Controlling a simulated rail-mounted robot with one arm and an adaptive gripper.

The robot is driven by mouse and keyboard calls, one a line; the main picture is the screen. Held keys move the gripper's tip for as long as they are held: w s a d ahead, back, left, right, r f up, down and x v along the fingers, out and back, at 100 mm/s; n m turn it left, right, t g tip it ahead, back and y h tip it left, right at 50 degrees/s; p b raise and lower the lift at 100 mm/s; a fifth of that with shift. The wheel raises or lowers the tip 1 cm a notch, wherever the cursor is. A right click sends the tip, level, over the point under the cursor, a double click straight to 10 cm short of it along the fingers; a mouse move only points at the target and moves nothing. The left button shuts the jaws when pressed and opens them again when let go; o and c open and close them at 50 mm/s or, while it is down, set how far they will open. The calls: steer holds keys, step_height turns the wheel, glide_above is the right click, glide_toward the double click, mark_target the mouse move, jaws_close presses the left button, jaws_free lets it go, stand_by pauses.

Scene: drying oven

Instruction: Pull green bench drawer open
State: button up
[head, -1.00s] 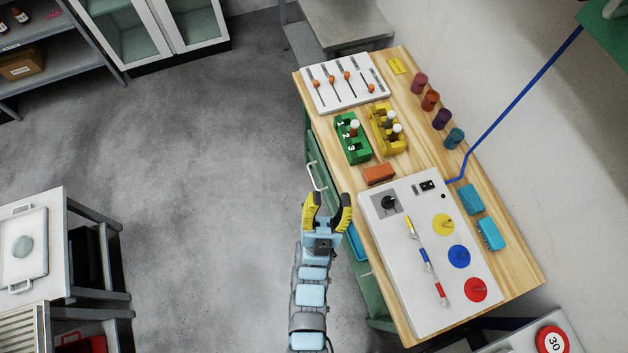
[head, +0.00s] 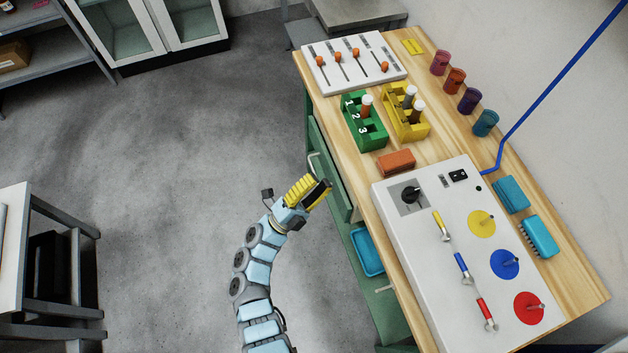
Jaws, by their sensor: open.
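The green bench drawer (head: 331,152) shows as a green front below the left edge of the wooden bench top, in the head view. Its pale bar handle (head: 313,163) sticks out to the left. My gripper (head: 322,186) has yellow and black fingers and is open, with its tips close to the lower end of the handle. The gripper hides part of the handle, and I cannot tell whether it touches it. No held object shows.
The bench top carries a white switch panel (head: 435,235), a green rack (head: 374,138) and a yellow rack (head: 409,126). A blue tray (head: 367,252) and another handle (head: 385,289) show lower on the bench.

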steer(key=w+a+f+g+y+b, duration=0.1)
steer(key=a+f+b, duration=0.25)
steer(key=f, duration=0.35)
steer(key=w+a+f+y+b, duration=0.2)
steer(key=a+f+b, duration=0.15)
steer(key=f, duration=0.35)
steer(key=y+b, duration=0.2)
steer(key=b, duration=0.6)
glide_toward(314, 171)
steer(key=shift+m+g, duration=0.3)
steer(key=shift+g, duration=0.1)
steer(key=b+x, duration=0.2)
steer(key=x, duration=0.7)
steer(key=shift+w+d, duration=0.2)
steer(key=shift+w, duration=0.15)
steer(key=shift+r, duration=0.1)
jaws_close()
